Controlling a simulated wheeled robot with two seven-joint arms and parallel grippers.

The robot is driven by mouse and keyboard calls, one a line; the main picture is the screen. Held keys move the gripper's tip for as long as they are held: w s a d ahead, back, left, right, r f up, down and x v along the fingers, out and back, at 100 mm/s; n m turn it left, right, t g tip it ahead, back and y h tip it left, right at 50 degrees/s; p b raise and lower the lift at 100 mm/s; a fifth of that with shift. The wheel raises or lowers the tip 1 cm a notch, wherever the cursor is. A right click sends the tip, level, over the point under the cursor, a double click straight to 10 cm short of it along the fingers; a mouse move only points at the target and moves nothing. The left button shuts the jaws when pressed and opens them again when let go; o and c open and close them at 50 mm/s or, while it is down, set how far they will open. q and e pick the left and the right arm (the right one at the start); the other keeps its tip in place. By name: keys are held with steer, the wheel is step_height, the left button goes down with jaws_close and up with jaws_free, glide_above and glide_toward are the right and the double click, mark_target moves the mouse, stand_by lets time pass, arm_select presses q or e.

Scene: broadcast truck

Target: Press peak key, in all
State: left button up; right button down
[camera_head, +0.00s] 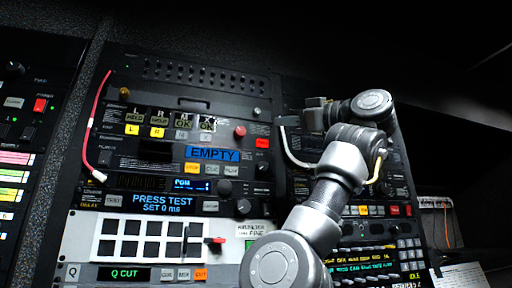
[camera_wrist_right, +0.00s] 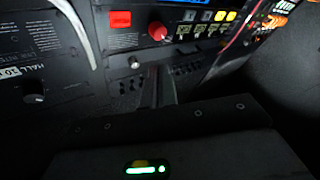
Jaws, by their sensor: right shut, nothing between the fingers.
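Two are lit yellow, the L key (camera_head: 131,129) and the R key (camera_head: 157,132); the grey M key (camera_head: 182,134) and S key (camera_head: 206,136) are unlit. I cannot read which key is marked peak. My right gripper (camera_head: 282,120) is shut and empty, right of the red knob (camera_head: 240,131). In the right wrist view its fingers (camera_wrist_right: 162,88) point at the panel near the red knob (camera_wrist_right: 157,31), apparently apart from any key. My left gripper is out of view.
A blue display (camera_head: 212,154) reads EMPTY; another (camera_head: 163,201) reads PRESS TEST, SET 0 ms. A red cable (camera_head: 93,125) hangs at the left. A white cable (camera_head: 292,150) runs beside my right arm. A white key panel (camera_head: 85,250) sits below.

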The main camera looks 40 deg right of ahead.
steer(key=s, duration=0.1)
steer(key=p, duration=0.5)
glide_toward(262, 143)
steer(key=w+a+r, duration=0.2)
steer(key=w+a, duration=0.1)
steer(key=w, duration=0.1)
steer(key=shift+w+a, duration=0.1)
steer(key=shift+w, duration=0.4)
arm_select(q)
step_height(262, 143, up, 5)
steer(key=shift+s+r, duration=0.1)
arm_select(e)
steer(key=shift+r, duration=0.1)
steer(key=shift+w, duration=0.1)
stand_by(0.8)
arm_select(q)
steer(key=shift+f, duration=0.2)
arm_select(e)
steer(key=shift+w, duration=0.3)
